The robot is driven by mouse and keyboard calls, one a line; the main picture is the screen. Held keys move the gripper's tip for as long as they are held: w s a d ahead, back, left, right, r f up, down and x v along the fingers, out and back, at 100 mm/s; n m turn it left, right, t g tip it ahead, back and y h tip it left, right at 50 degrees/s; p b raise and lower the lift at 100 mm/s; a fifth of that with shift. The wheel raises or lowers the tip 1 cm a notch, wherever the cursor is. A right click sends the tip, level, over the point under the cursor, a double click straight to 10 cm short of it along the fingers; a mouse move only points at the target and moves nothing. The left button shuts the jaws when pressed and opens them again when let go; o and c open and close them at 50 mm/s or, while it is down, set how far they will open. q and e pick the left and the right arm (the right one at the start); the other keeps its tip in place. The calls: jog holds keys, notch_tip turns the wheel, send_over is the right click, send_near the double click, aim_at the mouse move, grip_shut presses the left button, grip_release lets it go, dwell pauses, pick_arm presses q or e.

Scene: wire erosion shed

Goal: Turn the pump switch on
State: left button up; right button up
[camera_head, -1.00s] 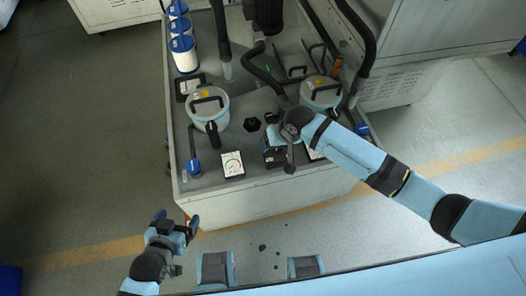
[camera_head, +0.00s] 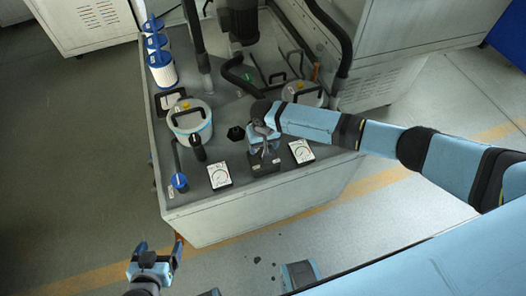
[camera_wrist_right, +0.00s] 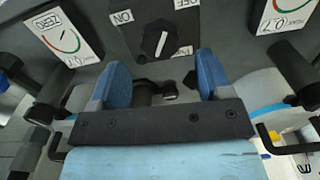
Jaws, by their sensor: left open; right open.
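The pump switch is a black rotary knob (camera_wrist_right: 157,41) on a dark box, at the top middle of the right wrist view. It carries a white pointer line. White labels on the box appear upside down: one reads ON, another reads OFF and is partly cut off. In the head view the switch box (camera_head: 265,165) is at the tank's front edge, its knob hidden by my right gripper (camera_head: 263,148). That gripper's blue fingers (camera_wrist_right: 163,76) are open and empty, with the knob beyond their tips, apart from them. My left gripper (camera_head: 153,252) is open and empty over the floor.
White gauges flank the switch box, one left (camera_head: 220,176) and one right (camera_head: 301,151). A lidded filter canister (camera_head: 189,121) stands behind the left gauge, near a blue-handled valve (camera_head: 180,181). Black hoses rise at the back. The floor in front of the tank is clear.

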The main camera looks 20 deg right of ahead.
aim_at(263, 151)
jog(key=shift+f, duration=2.15)
jog(key=shift+c, duration=0.5)
jog(key=c, duration=0.8)
jog(key=shift+c, duration=0.2)
